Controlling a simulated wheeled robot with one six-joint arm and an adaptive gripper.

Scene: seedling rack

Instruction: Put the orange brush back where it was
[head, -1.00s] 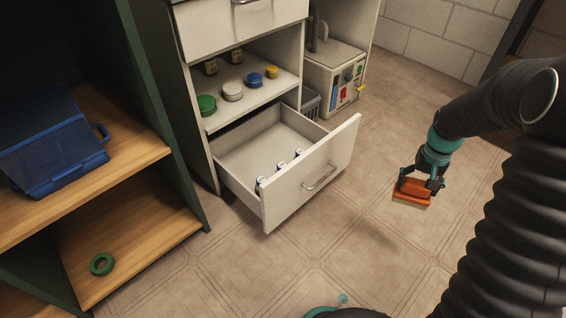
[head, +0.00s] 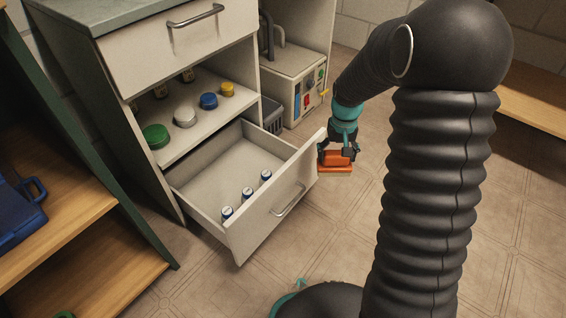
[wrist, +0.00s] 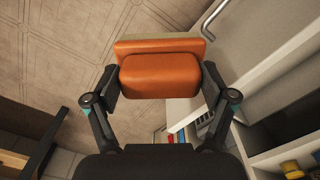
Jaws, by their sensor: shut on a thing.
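The orange brush (head: 335,161) is held in my gripper (head: 338,152), beside the right end of the open drawer's front in the head view. In the wrist view the brush (wrist: 160,75) sits between the two fingers of my gripper (wrist: 158,82), its broad orange back facing the camera. The open drawer (head: 268,215) is pulled out from the white cabinet and holds several small white-and-dark cans (head: 247,194) near its front. The rest of the drawer floor is bare. From the head view I cannot tell whether the brush touches the drawer front.
Above the drawer, a shelf (head: 187,128) bears a green lid (head: 155,136), a white one, a blue one and a yellow one. A machine with buttons (head: 308,92) stands behind. A wooden shelf with a blue case (head: 18,212) is at left. Tiled floor lies open at right.

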